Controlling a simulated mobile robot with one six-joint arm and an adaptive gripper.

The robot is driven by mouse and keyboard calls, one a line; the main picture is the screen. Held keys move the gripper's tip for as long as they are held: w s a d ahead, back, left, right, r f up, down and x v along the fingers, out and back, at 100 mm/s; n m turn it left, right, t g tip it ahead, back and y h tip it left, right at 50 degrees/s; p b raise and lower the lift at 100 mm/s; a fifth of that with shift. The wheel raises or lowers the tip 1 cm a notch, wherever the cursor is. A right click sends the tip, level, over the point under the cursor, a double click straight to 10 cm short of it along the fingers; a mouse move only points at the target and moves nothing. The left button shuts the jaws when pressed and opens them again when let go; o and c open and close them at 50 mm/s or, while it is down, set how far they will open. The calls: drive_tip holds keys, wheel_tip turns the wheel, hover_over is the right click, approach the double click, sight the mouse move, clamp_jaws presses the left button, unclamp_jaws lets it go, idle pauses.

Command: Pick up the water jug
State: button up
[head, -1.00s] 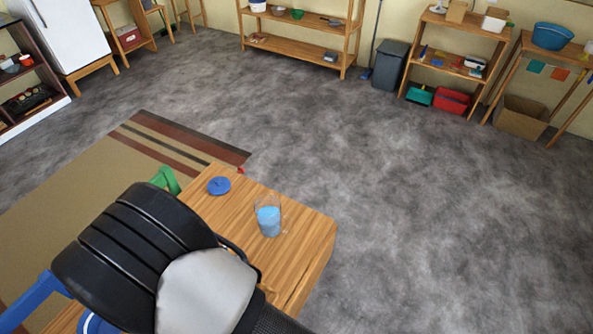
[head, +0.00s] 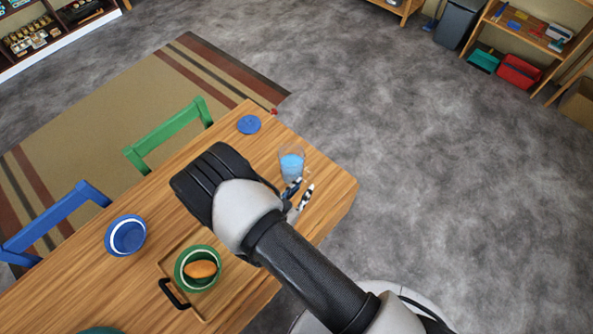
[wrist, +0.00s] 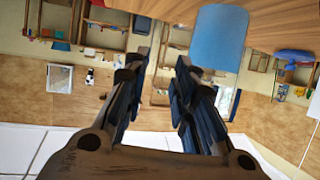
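The water jug (head: 291,165) is a clear vessel with blue contents, upright on the wooden table (head: 335,180) near its far right edge. My gripper (head: 299,194) is just on the near side of the jug in the head view, its two fingers apart with nothing between them. In the wrist view, which looks upside down, my gripper (wrist: 160,62) is open. The blue jug (wrist: 222,38) shows there beyond the fingertips, off to the right. I cannot tell whether a finger touches it.
A blue disc (head: 249,124) lies left of the jug. A tray (head: 222,290) with a green bowl (head: 188,282) holding an orange-brown item, and a blue bowl (head: 126,236), are nearer. Green (head: 170,137) and blue (head: 55,220) chairs line the left edge. Floor right of the table is clear.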

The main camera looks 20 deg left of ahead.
sight(309, 180)
drive_tip(key=x, duration=0.6)
drive_tip(key=shift+w+b, duration=0.4)
drive_tip(key=shift+w, duration=0.05)
drive_tip(key=shift+c, duration=0.5)
clamp_jaws()
drive_tip(key=shift+r, duration=0.1)
